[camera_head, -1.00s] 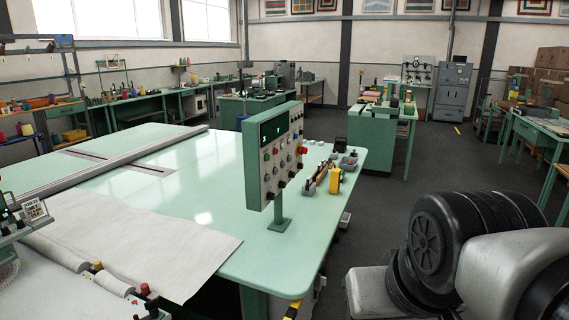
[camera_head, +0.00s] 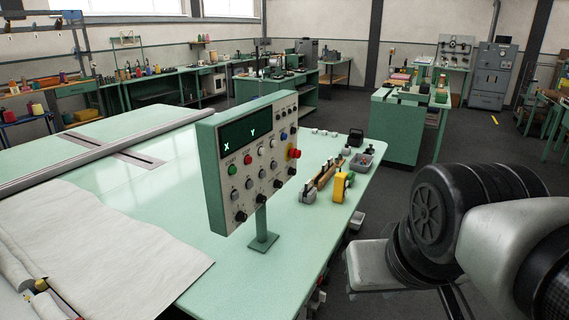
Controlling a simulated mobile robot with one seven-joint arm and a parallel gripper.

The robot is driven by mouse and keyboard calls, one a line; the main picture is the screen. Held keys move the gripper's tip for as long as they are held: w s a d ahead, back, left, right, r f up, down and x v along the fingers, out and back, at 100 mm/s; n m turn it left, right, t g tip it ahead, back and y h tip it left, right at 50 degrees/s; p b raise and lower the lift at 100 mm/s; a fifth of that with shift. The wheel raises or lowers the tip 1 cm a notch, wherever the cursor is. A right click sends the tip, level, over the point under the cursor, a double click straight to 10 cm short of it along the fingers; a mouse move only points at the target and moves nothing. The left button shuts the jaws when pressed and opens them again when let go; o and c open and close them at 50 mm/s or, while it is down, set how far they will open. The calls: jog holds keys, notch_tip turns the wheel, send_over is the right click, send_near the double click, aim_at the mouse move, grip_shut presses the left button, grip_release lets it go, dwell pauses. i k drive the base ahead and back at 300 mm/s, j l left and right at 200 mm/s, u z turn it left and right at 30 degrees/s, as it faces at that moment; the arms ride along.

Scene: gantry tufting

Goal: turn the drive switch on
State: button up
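The control panel (camera_head: 254,158) stands on a short post at the near right corner of the green table. Its face, turned to the right, has a dark display with X and Y, a green button, red buttons, a red knob on a yellow ring, and several dark knobs and small switches. I cannot tell which of these is the drive switch; the labels are too small to read. My gripper is not in view; only part of my arm shows at the lower right, apart from the panel.
The green table (camera_head: 255,290) carries white cloth (camera_head: 100,240) and a long rail (camera_head: 100,153) at left. A yellow tool (camera_head: 340,187) and small items lie right of the panel. Another green bench (camera_head: 396,132) stands behind.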

aim_at(292, 172)
jog(key=i+l+u, duration=0.1)
jog(key=i+l, duration=0.75)
jog(key=i+l+u, duration=0.15)
jog(key=i+l, duration=0.3)
jog(key=l, duration=0.15)
jog(key=i+l+u, duration=0.1)
jog(key=i+l, duration=0.3)
jog(key=l, duration=0.15)
